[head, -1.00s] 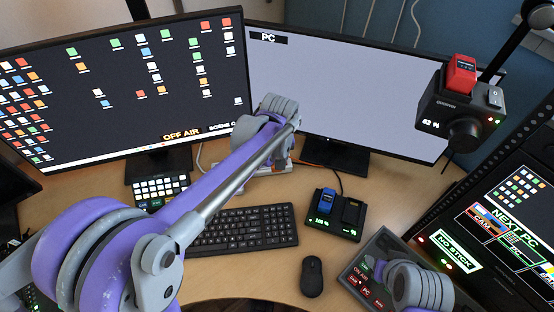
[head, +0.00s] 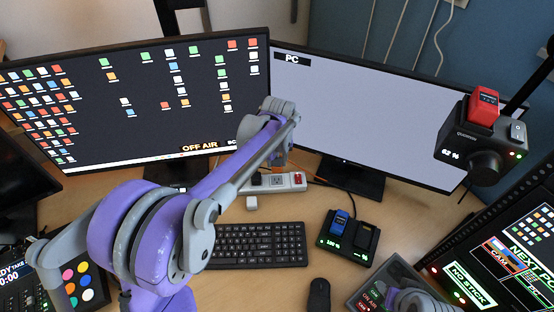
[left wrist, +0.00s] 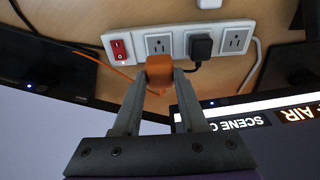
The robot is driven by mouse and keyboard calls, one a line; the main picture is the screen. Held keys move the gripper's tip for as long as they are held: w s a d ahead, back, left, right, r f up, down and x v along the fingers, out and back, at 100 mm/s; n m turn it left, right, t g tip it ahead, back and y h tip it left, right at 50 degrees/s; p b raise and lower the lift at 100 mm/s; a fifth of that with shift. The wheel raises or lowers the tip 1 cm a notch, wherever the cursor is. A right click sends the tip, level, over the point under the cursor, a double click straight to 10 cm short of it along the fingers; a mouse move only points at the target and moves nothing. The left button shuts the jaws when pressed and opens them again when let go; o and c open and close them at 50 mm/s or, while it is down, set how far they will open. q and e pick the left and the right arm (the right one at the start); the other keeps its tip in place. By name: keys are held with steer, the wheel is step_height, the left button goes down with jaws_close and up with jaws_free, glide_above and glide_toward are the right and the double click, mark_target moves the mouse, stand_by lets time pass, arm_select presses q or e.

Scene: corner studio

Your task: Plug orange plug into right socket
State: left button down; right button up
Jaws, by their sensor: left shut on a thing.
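My left gripper (left wrist: 155,85) is shut on the orange plug (left wrist: 159,70), in the left wrist view. The plug is at the near edge of the white power strip (left wrist: 178,42), in line with an empty socket (left wrist: 158,45) beside the red switch (left wrist: 119,46). I cannot tell whether it touches the strip. A black plug (left wrist: 201,46) fills the middle socket, and another empty socket (left wrist: 236,40) is at the strip's other end. In the head view the power strip (head: 250,182) shows below my left wrist, which hides the left gripper.
Two monitors stand behind the desk, the dark one (head: 90,110) and the pale one (head: 350,110). A keyboard (head: 255,245), a charger dock (head: 348,240) and a mouse (head: 318,294) lie in front. An orange cord (left wrist: 105,65) runs left from the plug in the left wrist view.

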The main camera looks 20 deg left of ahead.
mark_target(277, 170)
arm_select(q)
steer(key=shift+f+b, duration=1.55)
steer(key=shift+f, duration=1)
arm_select(e)
steer(key=shift+s+f, duration=0.15)
steer(key=shift+f, duration=0.75)
steer(key=shift+s+f, duration=0.15)
steer(key=shift+f, duration=0.7)
arm_select(q)
steer(key=shift+f+b, duration=0.4)
steer(key=shift+f, duration=0.25)
arm_select(e)
steer(key=shift+f, duration=0.45)
arm_select(q)
steer(key=shift+c, duration=1.8)
jaws_free()
steer(key=shift+r, duration=0.15)
arm_select(e)
steer(key=shift+r+p, duration=0.6)
arm_select(q)
step_height(277, 170, up, 11)
steer(key=s, duration=0.1)
steer(key=shift+s+d+f, duration=0.2)
steer(key=shift+s+d, duration=0.1)
steer(key=shift+d, duration=0.05)
